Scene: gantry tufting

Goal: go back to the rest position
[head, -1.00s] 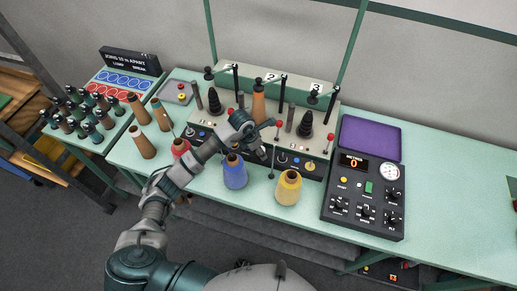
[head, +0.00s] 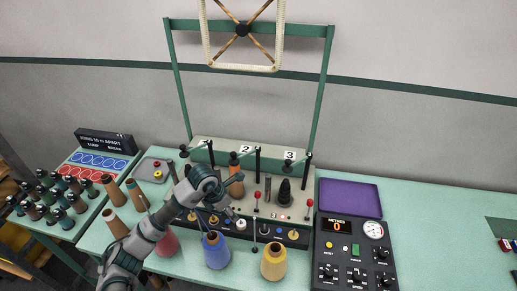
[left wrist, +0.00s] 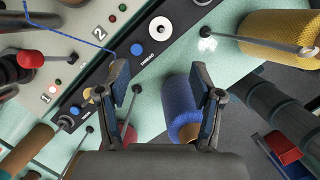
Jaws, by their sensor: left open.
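My left gripper (head: 232,186) is in front of the winding machine (head: 215,152), above its control strip and the front row of cones. In the left wrist view its two fingers (left wrist: 160,88) are apart with nothing held between them. A blue yarn cone (left wrist: 182,108) shows behind the right-hand finger; it stands on the bench in the head view (head: 216,250). A blue thread (left wrist: 75,35) runs across the machine in the wrist view. My right gripper is not in view.
A yellow cone (head: 274,262) and a partly hidden red cone (head: 166,243) stand on the green bench. Thin posts with red knobs (head: 257,196) rise by the machine. A meter box (head: 352,250) and purple pad (head: 350,197) are at right. The bench farther right is mostly clear.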

